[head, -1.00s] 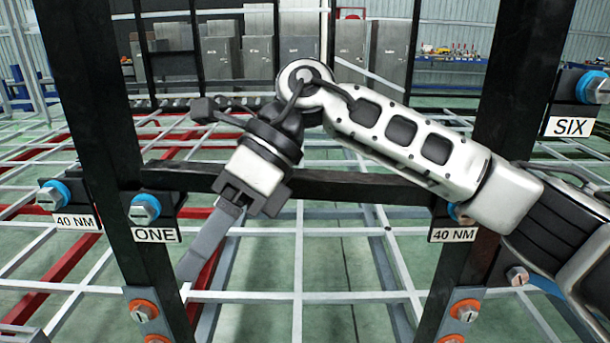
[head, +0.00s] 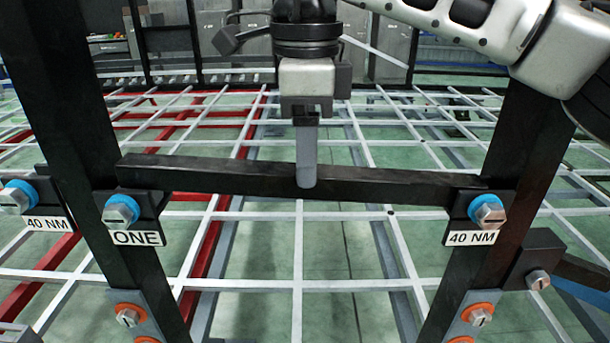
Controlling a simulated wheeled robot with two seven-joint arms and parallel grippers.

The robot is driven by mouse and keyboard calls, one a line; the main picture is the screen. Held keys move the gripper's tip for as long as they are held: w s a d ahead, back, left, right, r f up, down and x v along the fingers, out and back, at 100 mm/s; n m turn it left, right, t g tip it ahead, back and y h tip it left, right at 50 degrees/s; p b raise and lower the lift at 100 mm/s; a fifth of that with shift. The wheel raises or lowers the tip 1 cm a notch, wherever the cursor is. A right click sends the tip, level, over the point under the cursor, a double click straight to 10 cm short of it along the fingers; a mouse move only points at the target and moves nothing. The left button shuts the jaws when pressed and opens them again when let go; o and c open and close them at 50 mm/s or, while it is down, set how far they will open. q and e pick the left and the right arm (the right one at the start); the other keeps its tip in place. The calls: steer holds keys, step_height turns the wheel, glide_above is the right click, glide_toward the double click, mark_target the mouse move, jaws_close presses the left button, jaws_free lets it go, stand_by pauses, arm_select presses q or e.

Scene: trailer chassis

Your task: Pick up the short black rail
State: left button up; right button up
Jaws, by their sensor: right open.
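The short black rail (head: 400,186) lies level between two black uprights, in the middle of the head view. Its ends rest by the brackets with blue-ringed bolts, beside the ONE label on the left and a 40 NM label on the right. My right gripper (head: 306,180) comes down from above at the rail's middle. It is open, pointing down, with a grey finger overlapping the rail's front face. The other finger is hidden, so I cannot tell whether it is behind the rail or whether they touch. My left gripper is not in view.
The left upright (head: 75,130) and right upright (head: 510,150) stand close on both sides of the rail. A white grid frame (head: 300,285) with red beams spreads below and behind. Orange-ringed bolts (head: 128,316) sit lower on the uprights. Grey cabinets stand far back.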

step_height(320, 180, down, 4)
steer(key=shift+f, duration=0.1)
jaws_close()
steer(key=shift+w, duration=0.1)
steer(key=shift+a+r, duration=0.1)
steer(key=shift+r, duration=0.2)
